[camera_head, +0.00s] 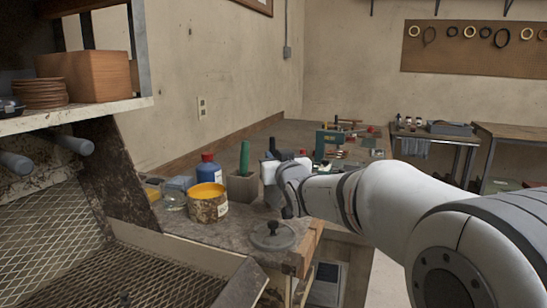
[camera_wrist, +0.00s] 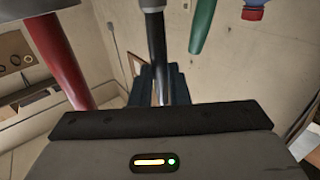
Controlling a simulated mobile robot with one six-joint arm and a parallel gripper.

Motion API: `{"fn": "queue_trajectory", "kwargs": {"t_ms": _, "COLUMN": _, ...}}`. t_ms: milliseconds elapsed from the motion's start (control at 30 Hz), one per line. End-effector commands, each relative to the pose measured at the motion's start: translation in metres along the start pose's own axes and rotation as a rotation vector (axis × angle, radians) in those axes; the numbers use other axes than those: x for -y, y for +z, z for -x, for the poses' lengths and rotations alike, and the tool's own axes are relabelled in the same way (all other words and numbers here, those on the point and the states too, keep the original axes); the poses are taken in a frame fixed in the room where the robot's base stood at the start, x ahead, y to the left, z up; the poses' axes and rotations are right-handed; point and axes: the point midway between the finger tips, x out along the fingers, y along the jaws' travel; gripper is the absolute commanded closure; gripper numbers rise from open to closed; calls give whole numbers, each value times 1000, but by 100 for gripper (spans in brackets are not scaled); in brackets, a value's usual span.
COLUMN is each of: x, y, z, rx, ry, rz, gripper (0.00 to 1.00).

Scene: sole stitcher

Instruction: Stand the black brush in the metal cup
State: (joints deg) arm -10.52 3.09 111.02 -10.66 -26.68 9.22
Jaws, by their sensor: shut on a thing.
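My gripper (camera_head: 270,158) is above the bench, just right of a green-handled tool (camera_head: 244,158). That tool stands in a grey-brown cup (camera_head: 242,188), which looks like the metal cup; its material is hard to tell. In the wrist view my gripper's dark fingers (camera_wrist: 160,82) are shut on the black brush (camera_wrist: 155,38). The brush runs away from the fingers to a silvery band at the top edge; its far end is out of frame. The green handle (camera_wrist: 202,25) is beside it, apart.
A yellow-rimmed can (camera_head: 208,203) and a blue bottle with red cap (camera_head: 208,172) stand left of the cup. A round knobbed lid (camera_head: 273,236) lies near the bench's front edge. A red handle (camera_wrist: 58,55) shows at left in the wrist view. Clutter covers the bench behind.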

Motion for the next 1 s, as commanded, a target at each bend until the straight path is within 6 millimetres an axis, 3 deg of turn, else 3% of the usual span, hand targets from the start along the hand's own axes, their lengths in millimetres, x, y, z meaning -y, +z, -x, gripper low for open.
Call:
{"fn": "queue_trajectory", "kwargs": {"t_ms": 467, "x": -1, "y": 3, "z": 0, "rx": -1, "ry": 1, "rz": 0, "gripper": 100}}
{"fn": "queue_trajectory", "kwargs": {"t_ms": 500, "x": -1, "y": 3, "z": 0, "rx": -1, "ry": 1, "rz": 0, "gripper": 82}}
{"fn": "queue_trajectory", "kwargs": {"t_ms": 700, "x": -1, "y": 3, "z": 0, "rx": -1, "ry": 1, "rz": 0, "gripper": 66}}
{"fn": "queue_trajectory", "kwargs": {"t_ms": 800, "x": -1, "y": 3, "z": 0, "rx": -1, "ry": 2, "rz": 0, "gripper": 60}}
{"fn": "queue_trajectory", "kwargs": {"t_ms": 1000, "x": -1, "y": 3, "z": 1, "rx": 0, "ry": 2, "rz": 0, "gripper": 60}}
